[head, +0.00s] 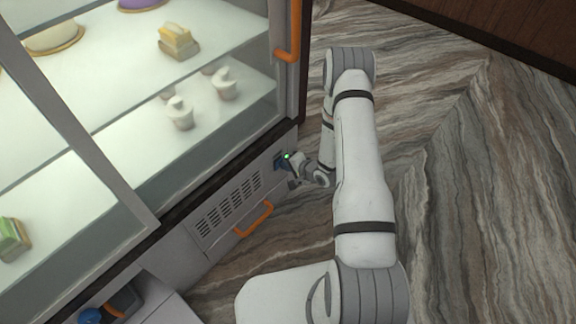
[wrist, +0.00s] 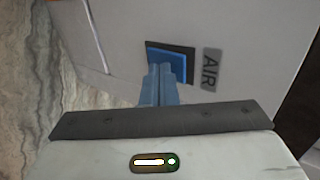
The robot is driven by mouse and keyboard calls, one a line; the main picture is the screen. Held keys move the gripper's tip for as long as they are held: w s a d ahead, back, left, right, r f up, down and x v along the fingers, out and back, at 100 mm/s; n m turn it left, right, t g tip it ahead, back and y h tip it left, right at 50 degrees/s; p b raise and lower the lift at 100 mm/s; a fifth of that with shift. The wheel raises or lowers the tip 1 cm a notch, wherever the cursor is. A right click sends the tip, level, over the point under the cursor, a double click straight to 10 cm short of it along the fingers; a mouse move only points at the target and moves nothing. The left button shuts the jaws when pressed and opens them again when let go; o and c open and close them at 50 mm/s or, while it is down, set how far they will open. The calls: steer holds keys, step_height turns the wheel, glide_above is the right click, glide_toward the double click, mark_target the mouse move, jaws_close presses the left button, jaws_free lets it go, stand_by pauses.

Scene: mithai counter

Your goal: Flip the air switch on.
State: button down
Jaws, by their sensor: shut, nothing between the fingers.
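The air switch (wrist: 180,56) is a blue rocker in a dark frame on the grey cabinet panel, beside a grey plate reading AIR (wrist: 212,69). My gripper (wrist: 159,68) is shut and empty. Its two blue-grey fingers lie together, with their tips in front of the lower part of the rocker and covering some of it. The tips are at or very close to the rocker; I cannot tell whether they touch. I cannot tell which way the rocker is tipped. In the head view my gripper (head: 284,164) is at the cabinet's lower panel, where the switch is mostly hidden.
The glass display case (head: 150,210) with sweets on its shelves stands above the panel. An orange handle (head: 254,219) and a vent grille (head: 227,205) lie left of my gripper. Another orange handle (head: 288,35) is on the case door. The marbled floor at right is open.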

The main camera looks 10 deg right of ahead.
steer(key=s+d+r+p, duration=0.3)
steer(key=s+d, duration=0.5)
steer(key=s, duration=0.2)
steer(key=shift+s+r, duration=0.15)
steer(key=shift+s, duration=0.2)
